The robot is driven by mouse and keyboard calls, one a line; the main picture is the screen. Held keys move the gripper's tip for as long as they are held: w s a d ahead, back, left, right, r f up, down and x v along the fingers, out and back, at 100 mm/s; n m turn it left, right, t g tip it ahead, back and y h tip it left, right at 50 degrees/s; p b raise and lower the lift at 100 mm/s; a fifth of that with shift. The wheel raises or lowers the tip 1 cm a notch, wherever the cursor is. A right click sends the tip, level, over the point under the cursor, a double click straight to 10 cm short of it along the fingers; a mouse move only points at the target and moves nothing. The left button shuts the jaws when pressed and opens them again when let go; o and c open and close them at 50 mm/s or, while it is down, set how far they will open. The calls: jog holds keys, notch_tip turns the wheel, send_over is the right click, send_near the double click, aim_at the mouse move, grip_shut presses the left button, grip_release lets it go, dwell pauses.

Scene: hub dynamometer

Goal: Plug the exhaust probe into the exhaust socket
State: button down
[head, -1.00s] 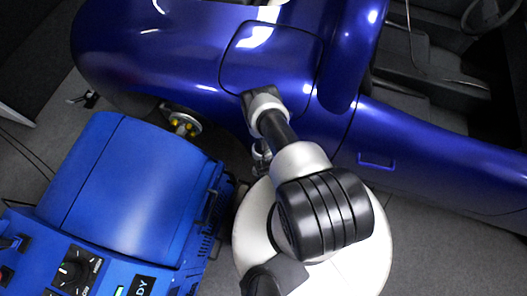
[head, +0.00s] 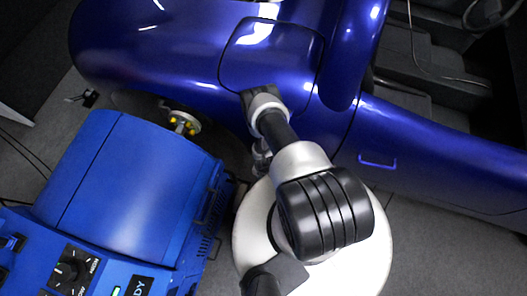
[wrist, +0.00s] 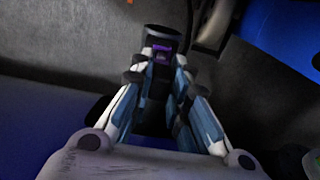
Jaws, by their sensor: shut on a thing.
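In the wrist view my gripper (wrist: 160,80) is shut on a dark, round-ended thing with a purple patch, which I take to be the exhaust probe (wrist: 162,38). The probe sticks out past the fingertips, and its lower part is hidden between the fingers. I cannot make out the exhaust socket in either view, nor tell whether the probe touches anything. In the head view my arm reaches to the side of the blue car (head: 170,50), and my gripper is hidden there.
A blue dynamometer unit (head: 130,190) with dials stands at the left, beside the car's bare wheel hub (head: 183,123). The gap between unit and car is narrow. Grey floor (head: 430,255) is clear at the lower right. Thin cables lie at the far left.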

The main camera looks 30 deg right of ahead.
jog(key=shift+f, duration=0.2)
jog(key=shift+f, duration=0.5)
jog(key=c, duration=1.5)
grip_release()
jog(key=shift+o, duration=0.2)
jog(key=shift+r, duration=0.1)
notch_tip(320, 180, up, 12)
